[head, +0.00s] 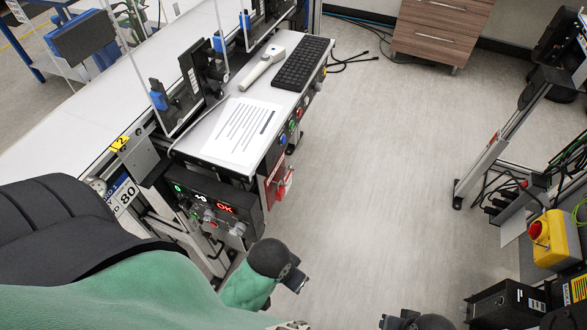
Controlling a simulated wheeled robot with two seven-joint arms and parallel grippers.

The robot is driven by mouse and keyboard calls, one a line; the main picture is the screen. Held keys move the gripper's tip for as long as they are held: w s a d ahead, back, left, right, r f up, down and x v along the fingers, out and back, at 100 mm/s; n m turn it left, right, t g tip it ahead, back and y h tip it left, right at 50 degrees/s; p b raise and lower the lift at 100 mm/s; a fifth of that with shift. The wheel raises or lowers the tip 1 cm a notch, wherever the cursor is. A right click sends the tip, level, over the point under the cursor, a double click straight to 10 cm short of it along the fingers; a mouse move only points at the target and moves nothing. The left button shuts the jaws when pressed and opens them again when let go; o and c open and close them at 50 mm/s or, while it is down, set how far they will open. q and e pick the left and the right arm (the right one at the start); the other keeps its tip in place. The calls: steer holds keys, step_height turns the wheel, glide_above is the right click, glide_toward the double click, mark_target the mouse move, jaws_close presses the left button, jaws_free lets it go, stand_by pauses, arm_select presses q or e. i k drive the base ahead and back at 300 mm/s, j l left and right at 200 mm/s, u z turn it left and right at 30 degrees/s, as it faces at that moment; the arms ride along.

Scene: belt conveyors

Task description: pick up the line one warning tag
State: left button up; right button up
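A red tag (276,181) hangs at the end of the white desk, beside the control box; its print is too small to read, so I cannot tell if it is the line one warning tag. A red and white piece (285,184) sits against it. My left gripper (299,283) is below and slightly right of the tag in the picture, apart from it, over the floor. Its fingers are too small and dark to tell open from shut. Part of my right arm's dark end (413,321) shows at the bottom edge; its fingers are not clear.
The desk holds a paper sheet (242,131), a scanner (263,67) and a keyboard (302,63). A yellow box with a red button (553,240) stands right. The middle floor is clear.

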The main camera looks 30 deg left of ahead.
mark_target(288, 179)
steer(key=z, duration=0.7)
steer(key=i+u, duration=0.25)
steer(key=i, duration=0.3)
steer(key=i+u, duration=0.2)
steer(key=i, duration=0.4)
steer(key=i+l+u, duration=0.25)
steer(key=i, duration=0.3)
steer(key=i+u, duration=0.25)
steer(key=i, duration=0.7)
steer(key=i+l+u, duration=0.1)
steer(key=i+u, duration=0.15)
steer(key=i, duration=0.7)
steer(key=i+u, duration=0.4)
steer(key=i+l+u, duration=0.1)
steer(key=i+u, duration=0.35)
steer(key=i+l+u, duration=0.25)
steer(key=u, duration=0.15)
steer(key=i+u, duration=0.1)
steer(key=u, duration=3.15)
